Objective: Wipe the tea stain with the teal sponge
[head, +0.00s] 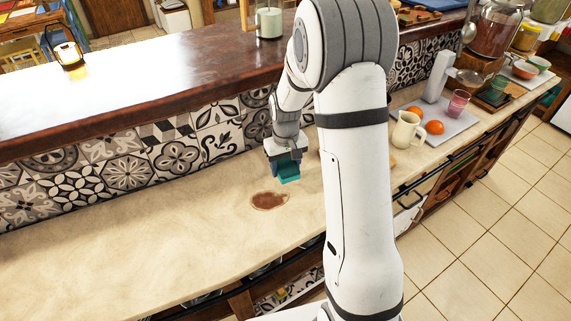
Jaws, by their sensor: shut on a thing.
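The tea stain (269,200) is a reddish-brown patch on the pale stone counter (130,240), left of my arm. The teal sponge (288,172) is held in my gripper (286,165), its lower part showing below the jaws. My gripper is shut on it and points down, just behind and slightly right of the stain. The sponge appears to be a little above the counter, apart from the stain; the exact gap is hard to tell.
A patterned tile wall (125,170) and raised brown ledge (130,95) run behind the counter. To the right of my arm are a cream jug (407,130), oranges (434,127), and a pink glass (458,104). The counter left of the stain is clear.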

